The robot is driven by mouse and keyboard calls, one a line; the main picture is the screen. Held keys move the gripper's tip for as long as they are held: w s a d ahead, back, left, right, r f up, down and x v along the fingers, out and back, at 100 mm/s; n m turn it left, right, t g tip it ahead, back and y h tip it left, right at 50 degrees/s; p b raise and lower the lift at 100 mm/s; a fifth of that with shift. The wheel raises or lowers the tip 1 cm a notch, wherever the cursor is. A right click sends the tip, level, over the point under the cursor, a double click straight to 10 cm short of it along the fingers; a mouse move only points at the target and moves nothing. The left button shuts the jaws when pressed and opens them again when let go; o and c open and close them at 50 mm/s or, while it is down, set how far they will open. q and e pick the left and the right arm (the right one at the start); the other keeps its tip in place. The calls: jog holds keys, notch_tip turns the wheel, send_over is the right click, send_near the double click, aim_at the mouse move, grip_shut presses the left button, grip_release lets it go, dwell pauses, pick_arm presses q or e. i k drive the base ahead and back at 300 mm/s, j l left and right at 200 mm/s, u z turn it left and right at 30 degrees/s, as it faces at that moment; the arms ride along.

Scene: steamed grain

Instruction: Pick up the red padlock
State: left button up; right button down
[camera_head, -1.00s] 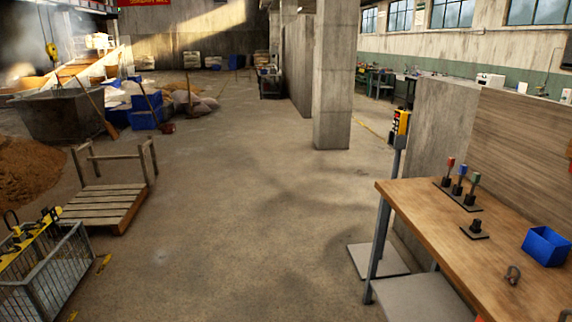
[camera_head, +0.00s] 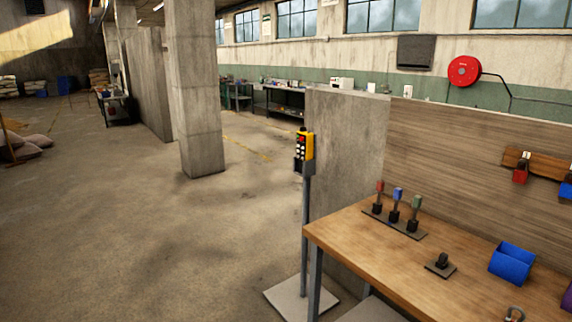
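A red padlock (camera_head: 520,174) hangs on a small wooden board (camera_head: 545,165) on the wood-panelled wall at the right, above the workbench. A blue padlock (camera_head: 566,190) hangs to its right, partly cut off by the picture edge. Neither of my grippers shows in the head view.
A yellow control box (camera_head: 305,147) stands on a post left of the bench. The floor to the left is open.

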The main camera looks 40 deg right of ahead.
aim_at(520, 176)
jog(key=i+z, duration=0.2)
jog(key=z, duration=0.25)
jog(key=i+j+z, duration=0.1)
jog(key=z, duration=0.35)
jog(key=i+j+z, duration=0.15)
jog(key=z, duration=0.3)
jog(key=i, duration=0.05)
